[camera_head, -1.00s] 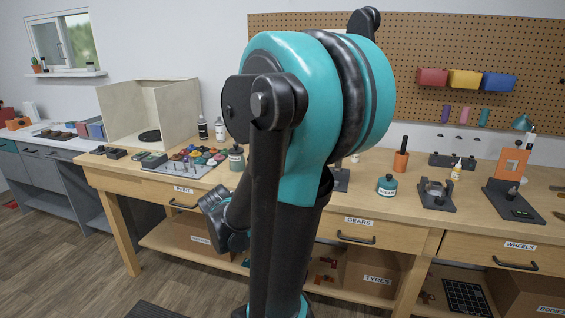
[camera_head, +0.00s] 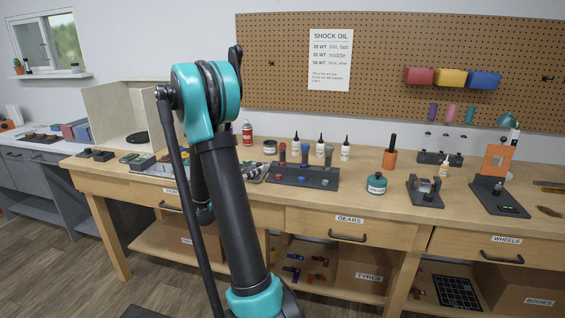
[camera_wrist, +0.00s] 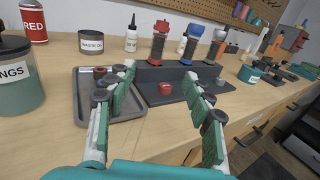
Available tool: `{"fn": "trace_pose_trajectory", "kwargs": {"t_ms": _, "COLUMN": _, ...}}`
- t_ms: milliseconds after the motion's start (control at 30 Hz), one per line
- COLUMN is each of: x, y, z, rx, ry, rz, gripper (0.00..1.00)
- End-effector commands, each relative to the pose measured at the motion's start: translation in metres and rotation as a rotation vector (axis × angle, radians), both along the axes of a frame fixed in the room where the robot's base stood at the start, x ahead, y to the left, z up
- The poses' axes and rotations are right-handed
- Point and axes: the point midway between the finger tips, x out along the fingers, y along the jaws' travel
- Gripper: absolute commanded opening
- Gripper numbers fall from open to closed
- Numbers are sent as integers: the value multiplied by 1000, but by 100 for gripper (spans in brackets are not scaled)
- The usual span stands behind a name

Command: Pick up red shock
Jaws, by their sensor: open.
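The red shock (camera_wrist: 158,45) stands upright in a dark rack (camera_wrist: 150,73) in the wrist view, dark-bodied with a red top and a red lower end. In the head view the red shock (camera_head: 282,154) is the leftmost of the row in the rack, just right of my arm. A blue shock (camera_wrist: 190,47) stands beside it on the right. My gripper (camera_wrist: 161,80) is open and empty, its green-padded fingers reaching toward the rack. The red shock is beyond the fingertips and between them in the picture, apart from both.
A small red piece (camera_wrist: 165,88) lies on the dark base before the rack. A grey tray (camera_wrist: 125,110) is at left under the left finger. A Waste Oil tin (camera_wrist: 91,41), white bottles (camera_wrist: 132,39) and a large teal jar (camera_wrist: 16,80) stand nearby.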

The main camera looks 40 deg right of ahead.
Motion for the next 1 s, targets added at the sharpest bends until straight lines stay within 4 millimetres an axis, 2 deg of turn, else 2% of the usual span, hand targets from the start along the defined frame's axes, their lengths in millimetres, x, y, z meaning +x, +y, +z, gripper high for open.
{"fn": "trace_pose_trajectory", "kwargs": {"t_ms": 167, "x": 4, "y": -23, "z": 1, "rx": -9, "ry": 7, "rz": -5, "gripper": 52}}
{"fn": "trace_pose_trajectory", "kwargs": {"t_ms": 600, "x": 20, "y": -104, "z": 2, "rx": -6, "ry": 5, "rz": -3, "gripper": 52}}
{"fn": "trace_pose_trajectory", "kwargs": {"t_ms": 1000, "x": 27, "y": -130, "z": 4, "rx": -5, "ry": 5, "rz": -2, "gripper": 52}}
